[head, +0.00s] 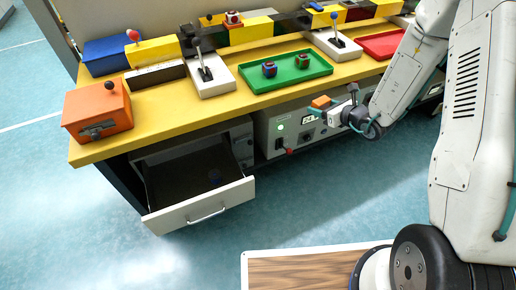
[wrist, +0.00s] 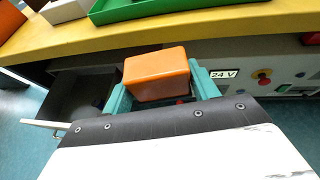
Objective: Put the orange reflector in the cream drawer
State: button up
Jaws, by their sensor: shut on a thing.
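The orange reflector (head: 321,102) is a small orange block held in my gripper (head: 326,108), in front of the bench and to the right of the drawer. In the wrist view the orange reflector (wrist: 157,75) sits between the two teal fingers of my gripper (wrist: 160,82), which is shut on it. The cream drawer (head: 206,207) is pulled open below the bench's left part, with a metal handle on its front. A small dark blue thing lies inside it. In the wrist view part of the open drawer (wrist: 45,124) shows at the left, lower than the reflector.
The yellow bench top (head: 150,128) holds an orange box (head: 97,110), a green tray (head: 285,72) with two small cubes, a red tray (head: 383,45) and lever units. A control panel (head: 285,128) with a red-handled switch is under the bench. The floor before the drawer is clear.

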aim_at(196, 184)
jog(key=z, duration=2.95)
jog(key=k, duration=1.55)
jog(key=u, duration=2)
